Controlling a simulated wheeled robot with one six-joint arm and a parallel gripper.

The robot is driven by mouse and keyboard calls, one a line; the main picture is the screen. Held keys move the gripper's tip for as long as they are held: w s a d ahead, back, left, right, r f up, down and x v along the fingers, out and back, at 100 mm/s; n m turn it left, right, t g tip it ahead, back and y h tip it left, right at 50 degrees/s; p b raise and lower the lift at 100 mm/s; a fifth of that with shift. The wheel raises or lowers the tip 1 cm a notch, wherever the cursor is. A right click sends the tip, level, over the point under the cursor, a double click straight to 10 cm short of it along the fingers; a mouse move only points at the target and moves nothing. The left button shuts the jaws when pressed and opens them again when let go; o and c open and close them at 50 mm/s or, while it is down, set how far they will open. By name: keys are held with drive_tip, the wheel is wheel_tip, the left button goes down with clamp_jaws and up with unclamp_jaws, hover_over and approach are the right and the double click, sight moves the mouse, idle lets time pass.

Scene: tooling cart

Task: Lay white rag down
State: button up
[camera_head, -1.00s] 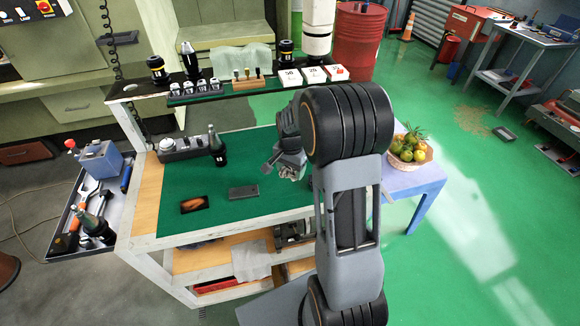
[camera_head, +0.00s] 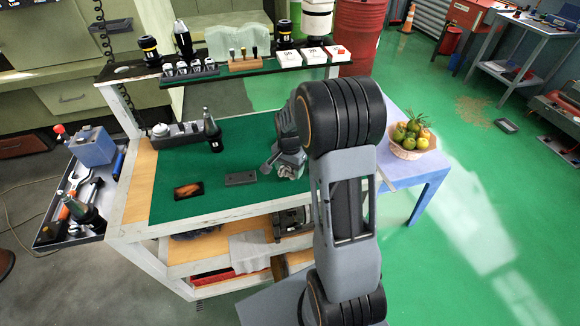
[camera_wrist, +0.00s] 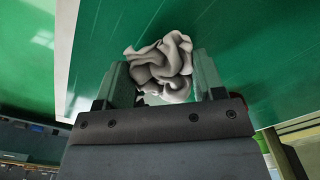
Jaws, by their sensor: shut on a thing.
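My gripper (camera_wrist: 162,80) is shut on the crumpled white rag (camera_wrist: 162,62), which sits bunched between the two fingers in the wrist view. In the head view the rag (camera_head: 291,169) shows as a small pale patch under my wrist, over the right part of the green mat (camera_head: 223,196) on the cart top. The mat fills the background of the wrist view. I cannot tell whether the rag touches it. My arm hides the mat's right end.
A grey block (camera_head: 241,179) and a dark tray with an orange item (camera_head: 188,190) lie left of my gripper. A dark bottle (camera_head: 212,131) stands behind them. Another pale cloth (camera_head: 250,252) hangs on the lower shelf. A fruit basket (camera_head: 406,149) stands on the blue table to the right.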

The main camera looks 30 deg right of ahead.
drive_tip(key=shift+f+b, duration=0.5)
drive_tip(key=shift+f, duration=0.1)
idle(0.8)
drive_tip(key=o, duration=0.9)
drive_tip(key=shift+o, duration=0.2)
drive_tip(key=shift+r, duration=0.1)
